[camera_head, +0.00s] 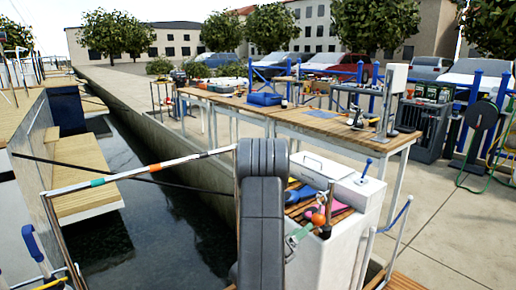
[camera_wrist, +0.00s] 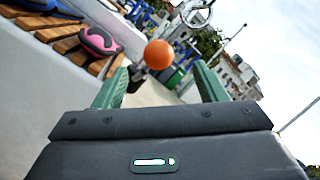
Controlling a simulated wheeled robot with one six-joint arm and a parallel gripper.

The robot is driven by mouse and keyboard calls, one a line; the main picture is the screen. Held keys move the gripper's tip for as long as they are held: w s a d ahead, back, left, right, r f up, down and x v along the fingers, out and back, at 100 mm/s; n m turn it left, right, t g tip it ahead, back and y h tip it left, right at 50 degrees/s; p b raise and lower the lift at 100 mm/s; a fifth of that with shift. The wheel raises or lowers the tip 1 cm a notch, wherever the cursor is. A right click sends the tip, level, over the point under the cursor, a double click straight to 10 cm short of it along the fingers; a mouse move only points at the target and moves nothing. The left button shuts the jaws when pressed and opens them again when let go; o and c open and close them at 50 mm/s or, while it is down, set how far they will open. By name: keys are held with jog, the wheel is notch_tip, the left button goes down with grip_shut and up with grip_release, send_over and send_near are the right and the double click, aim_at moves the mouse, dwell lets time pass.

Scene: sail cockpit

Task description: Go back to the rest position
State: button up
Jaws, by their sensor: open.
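My gripper (camera_wrist: 158,84) is open, with its two green fingers apart in the wrist view. An orange ball (camera_wrist: 158,54) shows between and beyond the fingertips; I cannot tell its exact distance. No object is seen held. In the head view a green part of my gripper (camera_head: 299,234) shows just right of my dark grey arm, beside the slatted wooden seat (camera_head: 297,211). The orange ball also shows there (camera_head: 318,219). My arm hides part of the seat and the gripper's other side.
A pink and black item (camera_wrist: 100,41) and a blue item (camera_wrist: 42,6) lie on the slats. A white box (camera_head: 322,168) stands behind the seat. A wooden workbench (camera_head: 335,124) with tools stands on the quay. Dark water (camera_head: 150,215) and a striped rail (camera_head: 140,171) are at left.

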jog(key=x, duration=0.5)
jog(key=shift+d+r+p, duration=0.1)
jog(key=shift+r+p, duration=0.3)
jog(key=shift+r, duration=0.05)
jog(key=g+b, duration=0.1)
jog(key=b, duration=0.1)
send_near(314, 218)
jog(key=s+r, duration=0.1)
jog(key=r, duration=0.1)
jog(key=shift+s+d+f+m+g+h, duration=0.1)
jog(key=shift+d+f+m+g+h, duration=0.3)
jog(key=shift+m+g, duration=0.25)
jog(key=shift+s+d+f+m+g+h, duration=0.1)
jog(key=shift+d+f+m+g+h, duration=0.2)
jog(key=shift+d+m+g, duration=0.25)
jog(key=shift+b, duration=0.4)
